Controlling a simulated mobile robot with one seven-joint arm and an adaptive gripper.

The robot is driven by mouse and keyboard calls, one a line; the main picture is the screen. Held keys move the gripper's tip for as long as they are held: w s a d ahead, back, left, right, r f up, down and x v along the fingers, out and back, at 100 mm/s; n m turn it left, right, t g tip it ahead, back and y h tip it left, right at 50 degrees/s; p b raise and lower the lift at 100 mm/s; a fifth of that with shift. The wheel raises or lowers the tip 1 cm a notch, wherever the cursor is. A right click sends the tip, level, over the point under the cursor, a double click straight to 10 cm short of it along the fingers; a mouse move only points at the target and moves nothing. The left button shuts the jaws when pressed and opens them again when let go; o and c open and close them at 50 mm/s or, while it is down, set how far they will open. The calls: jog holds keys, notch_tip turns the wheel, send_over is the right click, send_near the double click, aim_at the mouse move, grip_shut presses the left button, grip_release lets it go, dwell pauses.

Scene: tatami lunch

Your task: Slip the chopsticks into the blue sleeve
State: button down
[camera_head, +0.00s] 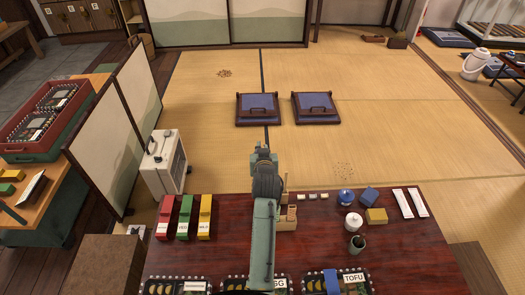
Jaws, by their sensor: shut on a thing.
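My arm rises over the middle of the dark red table (420,262) and blocks the view of my gripper, so its fingers and anything in them are hidden. A thin upright shape (285,184) shows just right of my arm; I cannot tell whether it is a chopstick. A small tan wooden piece (288,218) stands on the table below it. I cannot pick out the blue sleeve for certain; a blue band (332,283) lies at the box marked TOFU (354,279). Two slim white strips (402,203) lie at the table's right.
Red (167,217), green (186,217) and yellow (205,217) holders stand at the left.

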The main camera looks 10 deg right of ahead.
jog(key=shift+r+p, duration=1.85)
jog(key=shift+r, duration=0.6)
